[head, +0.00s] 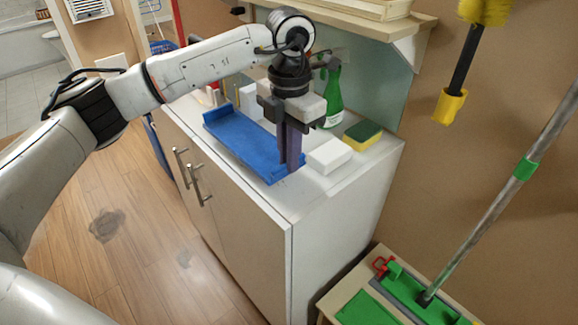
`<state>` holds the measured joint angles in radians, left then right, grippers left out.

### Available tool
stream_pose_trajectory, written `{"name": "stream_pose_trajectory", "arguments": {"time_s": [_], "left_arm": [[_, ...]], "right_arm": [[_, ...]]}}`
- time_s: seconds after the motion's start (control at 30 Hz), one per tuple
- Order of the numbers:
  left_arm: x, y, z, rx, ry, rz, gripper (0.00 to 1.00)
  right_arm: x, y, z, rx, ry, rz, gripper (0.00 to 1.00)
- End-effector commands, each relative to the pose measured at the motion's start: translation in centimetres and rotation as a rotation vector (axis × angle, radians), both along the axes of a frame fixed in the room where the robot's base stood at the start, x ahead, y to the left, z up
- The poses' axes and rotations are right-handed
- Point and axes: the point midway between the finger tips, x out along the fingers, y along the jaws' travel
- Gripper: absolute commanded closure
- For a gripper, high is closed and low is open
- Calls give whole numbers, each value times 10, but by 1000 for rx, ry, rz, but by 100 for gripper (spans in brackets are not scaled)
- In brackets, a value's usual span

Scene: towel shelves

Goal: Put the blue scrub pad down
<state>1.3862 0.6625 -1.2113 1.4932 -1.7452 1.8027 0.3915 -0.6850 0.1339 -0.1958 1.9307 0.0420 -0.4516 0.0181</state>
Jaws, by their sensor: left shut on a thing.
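My left gripper (289,124) points down over the right end of a blue tray (235,140) on the cabinet top. It is shut on a narrow, dark purplish-blue upright slab, which appears to be the blue scrub pad (293,146). The slab's lower end is at the tray's right end; I cannot tell whether it touches the tray. My right gripper is not in view.
A white block (329,156) lies just right of the tray. A yellow-and-green sponge (362,135) and a green spray bottle (333,95) stand behind. The white cabinet top (300,195) is bare at the front right corner. A shelf (365,22) overhangs the back.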

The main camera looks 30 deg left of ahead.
Motion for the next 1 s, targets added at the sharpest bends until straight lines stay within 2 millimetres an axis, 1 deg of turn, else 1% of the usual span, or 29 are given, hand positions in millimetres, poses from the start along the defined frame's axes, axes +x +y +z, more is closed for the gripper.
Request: {"name": "stream_pose_trajectory", "arguments": {"time_s": [0.03, 0.1, 0.2, 0.43, 0.57, 0.6, 0.7, 1.0], "left_arm": [[-1, 0, -9, 2, 4, 0, 100], [-1, 0, -21, 2, 4, 0, 100], [-1, 0, -32, 1, 2, 0, 100], [0, 0, -33, 0, 0, -1, 100], [0, 0, -37, 0, 0, -1, 100], [0, 0, -36, 0, 0, -1, 88], [0, 0, -36, 0, 0, -1, 73], [0, 0, -34, 0, 0, -1, 73]], "right_arm": [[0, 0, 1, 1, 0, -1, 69], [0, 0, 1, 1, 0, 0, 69], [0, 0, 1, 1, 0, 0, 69], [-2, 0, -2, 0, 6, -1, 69], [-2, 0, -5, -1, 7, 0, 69], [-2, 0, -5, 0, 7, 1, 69], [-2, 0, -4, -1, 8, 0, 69], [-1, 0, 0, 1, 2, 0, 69]]}}
